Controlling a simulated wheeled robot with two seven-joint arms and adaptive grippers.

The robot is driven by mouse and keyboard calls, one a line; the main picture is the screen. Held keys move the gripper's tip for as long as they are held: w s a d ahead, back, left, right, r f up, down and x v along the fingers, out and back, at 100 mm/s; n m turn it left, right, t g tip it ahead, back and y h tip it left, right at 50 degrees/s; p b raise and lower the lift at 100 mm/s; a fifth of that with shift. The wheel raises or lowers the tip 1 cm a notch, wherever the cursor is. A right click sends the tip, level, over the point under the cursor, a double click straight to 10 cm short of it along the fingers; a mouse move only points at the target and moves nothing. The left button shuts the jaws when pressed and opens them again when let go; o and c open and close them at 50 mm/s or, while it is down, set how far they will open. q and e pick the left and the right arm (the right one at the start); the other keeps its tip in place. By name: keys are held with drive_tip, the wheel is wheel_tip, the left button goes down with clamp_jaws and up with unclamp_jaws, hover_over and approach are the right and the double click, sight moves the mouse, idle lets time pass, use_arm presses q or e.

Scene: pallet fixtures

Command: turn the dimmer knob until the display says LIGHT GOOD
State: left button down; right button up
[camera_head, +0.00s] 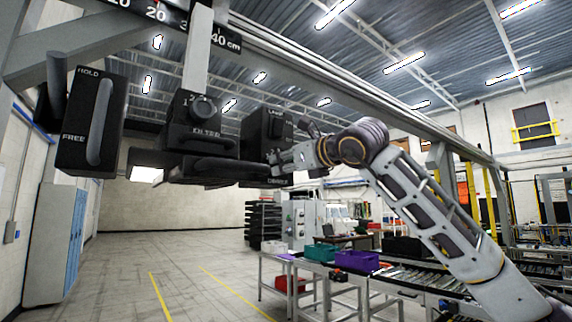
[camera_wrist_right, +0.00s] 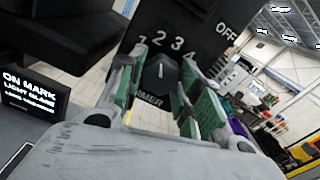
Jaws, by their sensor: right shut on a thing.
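The dimmer knob (camera_wrist_right: 161,72) is a small dark round knob with a pale pointer mark, on a black panel (camera_wrist_right: 205,22) printed with 1 to 4 and OFF. My right gripper (camera_wrist_right: 164,66) has its green-padded fingers on both sides of the knob and is shut on it. In the head view my right gripper (camera_head: 276,160) reaches the lower part of the black light box (camera_head: 267,124); the knob is hidden there. The display (camera_wrist_right: 35,98) reads ON MARK and LIGHT GLARE; its third line is too small to read surely. My left gripper is out of view.
An overhead rail with a cm scale (camera_head: 180,22) carries a HOLD/FREE lever box (camera_head: 90,125) and a black tilt unit (camera_head: 195,125) left of the light box. A conveyor with a purple bin (camera_head: 357,261) stands below right. The floor at left is clear.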

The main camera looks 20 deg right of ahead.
drive_tip(key=o, duration=1)
drive_tip(key=shift+o, duration=0.2)
drive_tip(key=shift+s, duration=0.2)
drive_tip(key=v, duration=1.1)
drive_tip(key=shift+s+d, duration=0.15)
drive_tip(key=shift+s, duration=0.2)
